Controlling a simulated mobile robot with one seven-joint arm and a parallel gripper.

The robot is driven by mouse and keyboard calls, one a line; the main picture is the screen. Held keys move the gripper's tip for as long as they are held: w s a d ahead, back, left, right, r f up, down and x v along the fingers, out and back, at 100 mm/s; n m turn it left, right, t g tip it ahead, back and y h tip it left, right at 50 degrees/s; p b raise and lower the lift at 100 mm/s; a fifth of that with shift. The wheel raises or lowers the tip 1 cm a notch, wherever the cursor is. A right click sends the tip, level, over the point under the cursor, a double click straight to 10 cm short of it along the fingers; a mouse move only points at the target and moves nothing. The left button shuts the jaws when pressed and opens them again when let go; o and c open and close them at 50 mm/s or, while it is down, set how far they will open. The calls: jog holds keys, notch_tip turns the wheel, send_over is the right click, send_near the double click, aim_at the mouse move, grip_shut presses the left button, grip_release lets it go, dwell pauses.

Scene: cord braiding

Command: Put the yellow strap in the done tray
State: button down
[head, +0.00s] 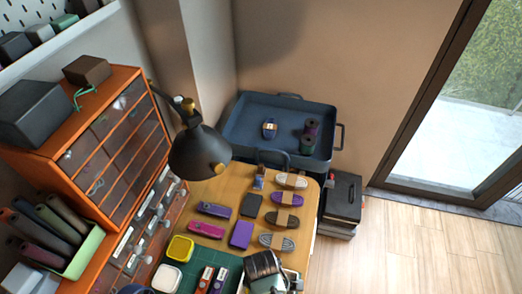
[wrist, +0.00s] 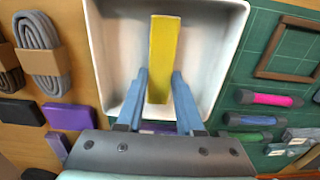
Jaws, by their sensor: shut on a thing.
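The yellow strap (wrist: 164,50) is a flat, straight bar between the two blue fingers of my gripper (wrist: 160,88) in the wrist view. My gripper is shut on it. Behind the strap is a white tray (wrist: 103,72) with raised walls, and the strap shows within its outline. I cannot tell whether the strap touches the tray floor. No label shows on the tray. In the head view my gripper (head: 265,272) is at the bottom, over the near part of the table, and its fingers and the strap cannot be made out.
A green cutting mat (wrist: 255,85) with pink, blue and green cord pieces lies right of the tray in the wrist view. A lamp (head: 200,152) overhangs the table's left side in the head view.

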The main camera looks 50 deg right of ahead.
jog(key=shift+f, duration=0.1)
jog(key=c, duration=0.5)
grip_release()
jog(key=shift+c, duration=0.2)
notch_tip(320, 180, up, 12)
jog(key=p, duration=0.1)
dwell(0.3)
